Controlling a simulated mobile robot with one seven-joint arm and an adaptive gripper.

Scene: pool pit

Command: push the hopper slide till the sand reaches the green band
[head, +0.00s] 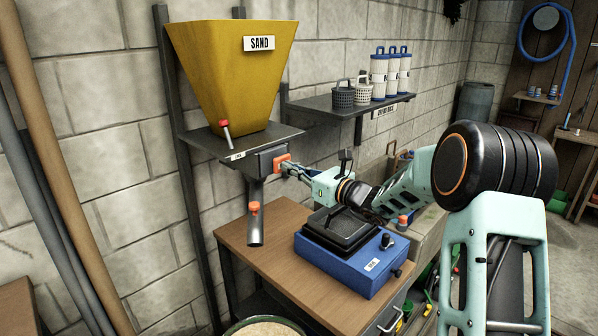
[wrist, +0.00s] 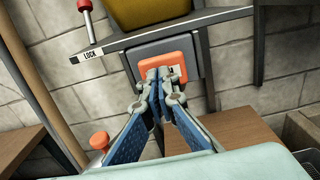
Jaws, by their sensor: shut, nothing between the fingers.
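The yellow hopper (head: 225,75) marked SAND sits on a dark wall shelf. Below it is a grey slide housing (head: 268,158) with an orange slide end (wrist: 180,64), seen face-on in the wrist view. My gripper (wrist: 161,78) is shut and empty, its fingertips in front of the orange end; they overlap it, but I cannot tell whether they touch. A red-handled pin (head: 225,128) stands by the LOCK label. A round container of sand (head: 265,330) shows at the bottom edge, mostly cut off; I cannot make out a green band.
A blue scale-like box (head: 345,265) with a black tray top stands on the wooden bench (head: 250,238), under my arm. A shelf (head: 340,104) at the back holds baskets and white canisters. Pipes lean on the wall at left.

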